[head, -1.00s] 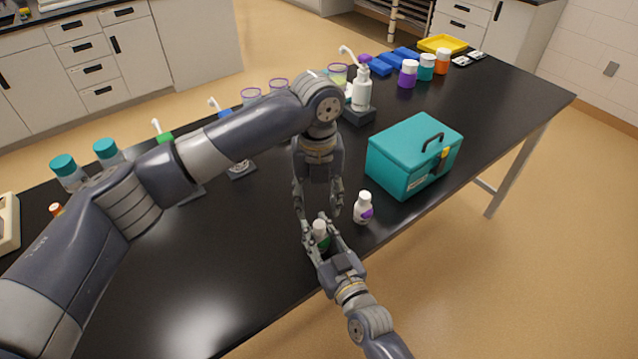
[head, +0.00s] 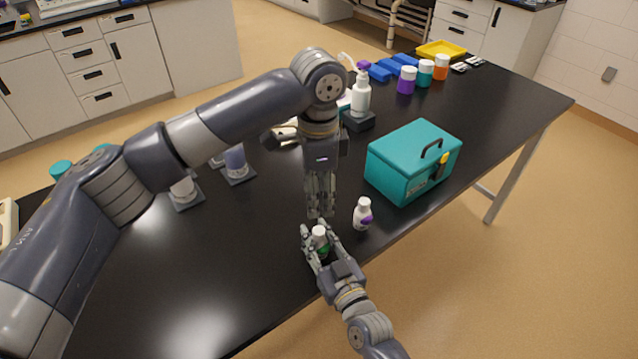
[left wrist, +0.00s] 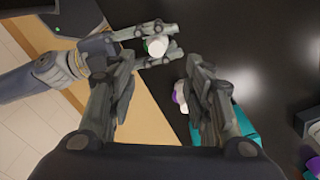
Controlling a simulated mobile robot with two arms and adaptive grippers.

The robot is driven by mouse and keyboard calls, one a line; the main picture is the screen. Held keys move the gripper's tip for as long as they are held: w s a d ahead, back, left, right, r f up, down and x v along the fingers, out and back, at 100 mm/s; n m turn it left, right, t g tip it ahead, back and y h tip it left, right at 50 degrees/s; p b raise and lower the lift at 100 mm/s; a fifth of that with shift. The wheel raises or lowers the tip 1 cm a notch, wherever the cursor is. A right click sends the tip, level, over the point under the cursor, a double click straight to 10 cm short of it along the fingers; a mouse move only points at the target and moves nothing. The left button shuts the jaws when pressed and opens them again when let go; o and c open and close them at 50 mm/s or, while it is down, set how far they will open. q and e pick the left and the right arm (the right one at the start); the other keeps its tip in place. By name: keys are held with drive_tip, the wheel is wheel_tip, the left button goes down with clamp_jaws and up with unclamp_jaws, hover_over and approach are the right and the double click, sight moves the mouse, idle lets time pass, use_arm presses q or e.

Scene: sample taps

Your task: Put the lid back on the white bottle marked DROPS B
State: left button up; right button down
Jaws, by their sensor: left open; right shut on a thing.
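A small white bottle with a green label (head: 320,234) stands upright in my right gripper (head: 317,228), low at the table's front edge. Its round white top also shows in the left wrist view (left wrist: 157,47); I cannot tell whether that top is a lid. A second white bottle with a purple label (head: 362,214) stands to its right, and shows in the left wrist view (left wrist: 180,95). The lettering on both is too small to read. My left gripper (head: 320,212) is open and points down just above the held bottle. I see nothing between its fingers. No loose lid is visible.
A teal case (head: 398,172) with a handle stands right of the purple-labelled bottle. A white pump bottle (head: 361,95) on a dark base and several coloured jars are farther back. Stands with dispensers are at the left, partly behind my left arm. The black table (head: 230,260) is clear at front left.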

sight(319, 230)
use_arm(q)
drive_tip(key=n, duration=0.3)
drive_tip(key=r+n, duration=0.1)
drive_tip(key=n, duration=0.2)
drive_tip(key=r+n, duration=0.1)
drive_tip(key=n, duration=0.2)
drive_tip(key=shift+s+r, duration=0.15)
drive_tip(key=shift+s, duration=0.05)
wheel_tip(319, 230, down, 12)
drive_tip(key=shift+f, duration=0.1)
idle(0.4)
clamp_jaws()
